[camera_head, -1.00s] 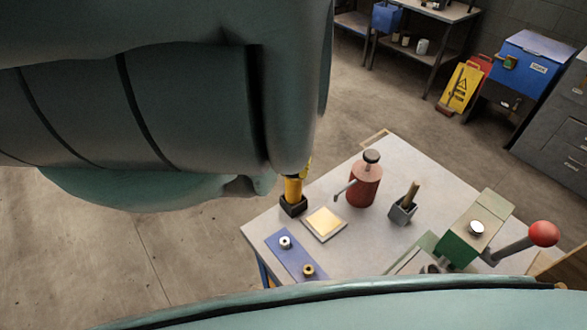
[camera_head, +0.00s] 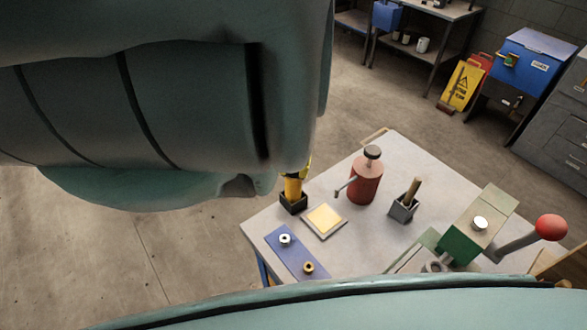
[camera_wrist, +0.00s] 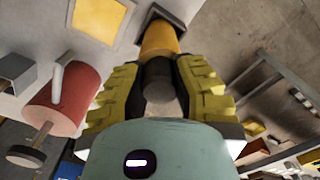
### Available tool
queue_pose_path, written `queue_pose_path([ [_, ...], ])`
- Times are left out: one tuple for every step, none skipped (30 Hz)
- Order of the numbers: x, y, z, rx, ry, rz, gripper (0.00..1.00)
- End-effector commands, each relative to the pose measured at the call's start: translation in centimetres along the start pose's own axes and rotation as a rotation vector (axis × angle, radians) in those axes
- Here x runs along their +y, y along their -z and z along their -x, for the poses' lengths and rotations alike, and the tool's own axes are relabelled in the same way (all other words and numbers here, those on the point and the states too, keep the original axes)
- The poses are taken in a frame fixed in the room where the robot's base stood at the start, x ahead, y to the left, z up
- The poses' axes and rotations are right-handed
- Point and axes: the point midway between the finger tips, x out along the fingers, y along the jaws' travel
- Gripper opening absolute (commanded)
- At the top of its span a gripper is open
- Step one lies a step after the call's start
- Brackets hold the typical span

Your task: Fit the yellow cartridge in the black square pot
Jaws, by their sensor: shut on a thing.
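The yellow cartridge (camera_head: 293,187) stands upright at the near-left corner of the table, with its lower end inside the rim of the black square pot (camera_head: 293,205). In the wrist view the cartridge (camera_wrist: 159,40) shows its yellow body and a dark upper part, and the pot (camera_wrist: 167,14) lies beyond it. My gripper (camera_wrist: 160,70) has its yellow-padded fingers shut on the cartridge, one on each side. In the head view my arm hides most of the gripper. How deep the cartridge sits, and whether it touches the pot's floor, cannot be seen.
A tray with a yellow top (camera_head: 325,220) lies just right of the pot. A red oil can (camera_head: 365,182) stands behind it, and a grey holder (camera_head: 403,210) farther right. A blue mat (camera_head: 296,254) is in front. A green press (camera_head: 462,244) with a red knob stands at right.

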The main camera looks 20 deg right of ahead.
Motion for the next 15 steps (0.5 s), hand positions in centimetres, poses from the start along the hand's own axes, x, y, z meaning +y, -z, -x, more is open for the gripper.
queue_pose_path([
  [-0.02, 0.06, -0.12, 0.001, 0.0, 0.0, 0.0],
  [-0.02, 0.06, -0.17, 0.001, 0.0, 0.0, 0.0],
  [-0.01, 0.06, -0.24, 0.001, 0.0, 0.0, 0.0],
  [-0.01, 0.06, -0.3, 0.001, 0.0, 0.0, 0.0],
  [-0.01, 0.06, -0.35, 0.001, 0.0, 0.0, 0.0],
  [-0.02, 0.06, -0.42, 0.001, 0.0, 0.0, 0.0],
  [-0.01, 0.06, -0.47, 0.001, 0.0, 0.0, 0.0],
  [-0.02, 0.06, -0.52, 0.001, 0.0, 0.0, 0.0],
  [-0.02, 0.07, -0.58, 0.001, 0.0, 0.0, 0.0],
  [-0.02, 0.07, -0.63, 0.001, 0.0, 0.0, 0.0],
  [-0.02, 0.07, -0.69, 0.001, 0.0, 0.0, 0.0],
  [-0.01, 0.06, -0.76, 0.001, 0.0, 0.0, 0.0],
  [-0.01, 0.07, -0.81, 0.001, 0.0, 0.0, 0.0],
  [-0.01, 0.07, -0.86, 0.001, 0.0, 0.0, 0.0],
  [-0.01, 0.07, -0.93, 0.001, 0.0, 0.0, 0.0],
])
